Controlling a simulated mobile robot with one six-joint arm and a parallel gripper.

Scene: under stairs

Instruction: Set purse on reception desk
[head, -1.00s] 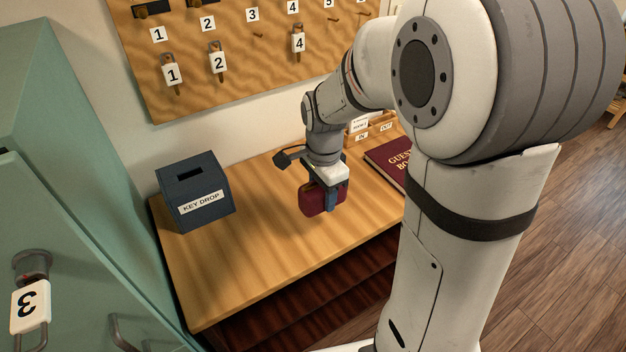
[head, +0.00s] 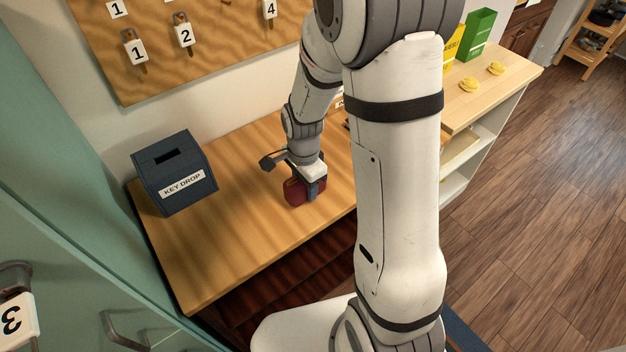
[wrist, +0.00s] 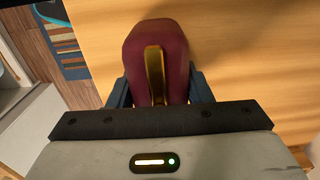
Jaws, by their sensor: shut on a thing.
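The purse (head: 297,194) is small and dark red. In the wrist view the purse (wrist: 174,48) shows a gold strip along its top and sits between the two blue fingers. My gripper (head: 308,188) is shut on it and points down at the desk. The reception desk (head: 222,238) has a striped wooden top. The purse is at or just above the desktop, right of the key drop box; I cannot tell whether it touches.
The blue key drop box (head: 176,172) stands on the desk's left part. A board with numbered key hooks (head: 190,50) hangs behind. A teal cabinet (head: 80,210) is at the left. The desktop between box and purse is clear.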

